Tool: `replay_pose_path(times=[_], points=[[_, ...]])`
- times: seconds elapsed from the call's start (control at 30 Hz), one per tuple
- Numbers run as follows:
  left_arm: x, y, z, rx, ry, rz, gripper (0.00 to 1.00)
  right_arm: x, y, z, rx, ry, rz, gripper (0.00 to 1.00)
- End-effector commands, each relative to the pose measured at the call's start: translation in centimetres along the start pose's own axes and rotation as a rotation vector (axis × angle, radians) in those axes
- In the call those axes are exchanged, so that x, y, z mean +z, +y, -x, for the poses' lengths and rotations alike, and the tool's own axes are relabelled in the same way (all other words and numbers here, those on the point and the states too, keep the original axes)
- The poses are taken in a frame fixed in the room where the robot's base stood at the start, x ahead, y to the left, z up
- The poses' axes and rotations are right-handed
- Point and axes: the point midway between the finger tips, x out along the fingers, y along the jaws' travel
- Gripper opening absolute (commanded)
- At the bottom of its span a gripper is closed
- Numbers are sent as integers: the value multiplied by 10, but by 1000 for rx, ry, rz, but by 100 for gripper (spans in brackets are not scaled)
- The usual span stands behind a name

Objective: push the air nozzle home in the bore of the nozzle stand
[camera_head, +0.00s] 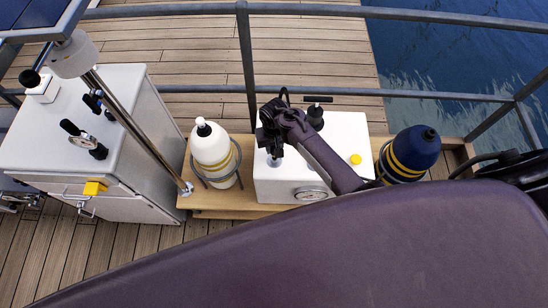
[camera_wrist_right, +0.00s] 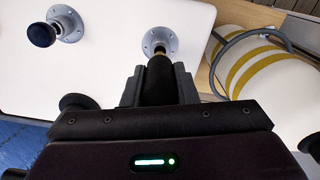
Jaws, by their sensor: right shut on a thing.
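My right gripper (camera_head: 274,142) is above the left part of a white box, and it also shows in the right wrist view (camera_wrist_right: 160,88). It is shut on the air nozzle (camera_wrist_right: 159,76), a black cylinder with a brass-coloured end. The brass end meets the nozzle stand (camera_wrist_right: 161,40), a round grey flange with bolts on the white top. A short length of brass shows between the black body and the flange. How deep the tip sits in the bore is hidden. In the head view the gripper mostly covers the nozzle. My left gripper is not in view.
The white box (camera_head: 349,131) carries a black-handled fitting (camera_head: 316,117), a yellow button (camera_head: 355,159) and a gauge (camera_head: 311,194). A white bottle (camera_head: 210,147) and a blue bottle (camera_head: 411,151) flank it. A grey cabinet (camera_head: 150,130) stands left; railings and water lie behind.

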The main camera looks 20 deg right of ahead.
Motion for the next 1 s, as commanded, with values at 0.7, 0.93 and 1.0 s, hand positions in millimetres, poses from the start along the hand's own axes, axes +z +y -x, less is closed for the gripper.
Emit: replay_pose_path(times=[0.7,0.93,1.0], points=[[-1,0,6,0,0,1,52,0,0,1,0,1,1,2],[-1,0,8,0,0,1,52,0,0,0,0,0,1,2],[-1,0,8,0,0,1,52,0,0,0,0,0,1,2]])
